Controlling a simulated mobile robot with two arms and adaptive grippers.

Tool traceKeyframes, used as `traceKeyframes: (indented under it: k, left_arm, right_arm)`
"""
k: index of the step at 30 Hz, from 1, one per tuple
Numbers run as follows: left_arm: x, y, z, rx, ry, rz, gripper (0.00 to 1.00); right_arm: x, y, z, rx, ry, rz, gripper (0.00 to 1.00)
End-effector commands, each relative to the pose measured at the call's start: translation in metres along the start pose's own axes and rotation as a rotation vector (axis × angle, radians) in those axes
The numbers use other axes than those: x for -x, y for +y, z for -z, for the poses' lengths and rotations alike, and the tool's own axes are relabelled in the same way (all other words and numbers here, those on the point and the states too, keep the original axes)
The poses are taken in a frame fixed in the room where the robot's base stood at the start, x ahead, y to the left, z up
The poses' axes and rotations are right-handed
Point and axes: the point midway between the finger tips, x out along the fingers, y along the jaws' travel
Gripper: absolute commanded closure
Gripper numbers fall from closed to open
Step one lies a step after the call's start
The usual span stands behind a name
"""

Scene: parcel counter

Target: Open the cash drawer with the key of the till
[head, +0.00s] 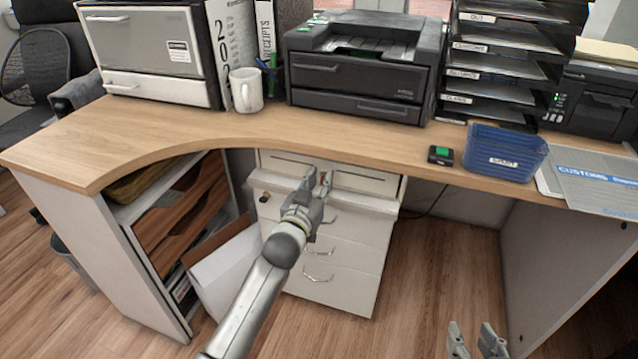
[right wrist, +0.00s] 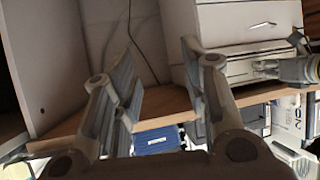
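The cash drawer (head: 361,180) is the wide, pale unit under the counter top, above a white drawer pedestal. It looks closed. My left gripper (head: 318,184) is at its front, the fingers close together around a small red piece (head: 323,177), which looks like the head of the till key. The fingers hide the rest of the key and the lock. The cash drawer also shows upside down in the right wrist view (right wrist: 245,68), with my left gripper at its right. My right gripper (head: 478,342) is low at right, open and empty, well away from the drawer.
The pedestal (head: 345,255) has a small dark item (head: 264,197) at its upper left. On the counter (head: 190,128) stand a mug (head: 246,90), a printer (head: 365,65), a small green-topped box (head: 441,155) and a blue bin (head: 505,152). The floor right of the pedestal is clear.

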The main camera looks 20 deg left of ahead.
Motion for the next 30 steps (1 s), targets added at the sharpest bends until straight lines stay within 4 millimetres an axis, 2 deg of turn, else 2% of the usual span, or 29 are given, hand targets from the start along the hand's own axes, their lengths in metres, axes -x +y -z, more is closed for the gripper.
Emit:
traceKeyframes:
  k: [3,9,21,26,30]
  left_arm:
    - [0.0,0.0,0.0,0.0,0.0,0.0,0.75]
    - [0.0,0.0,0.0,0.0,0.0,0.0,1.0]
    - [0.0,0.0,0.0,-0.017,-0.001,0.0,1.0]
    - [0.0,0.001,0.001,-0.07,-0.001,0.0,1.0]
    - [0.0,0.002,0.001,-0.149,-0.002,0.0,1.0]
  right_arm:
    - [0.0,0.0,0.0,0.0,-0.001,0.0,0.6]
    - [0.0,0.0,0.0,0.0,-0.002,0.0,0.6]
    - [0.001,0.0,-0.004,0.0,-0.027,0.0,0.6]
    - [0.008,0.004,-0.024,-0.001,-0.13,-0.009,0.6]
    - [0.019,0.007,-0.049,-0.003,-0.263,-0.016,0.6]
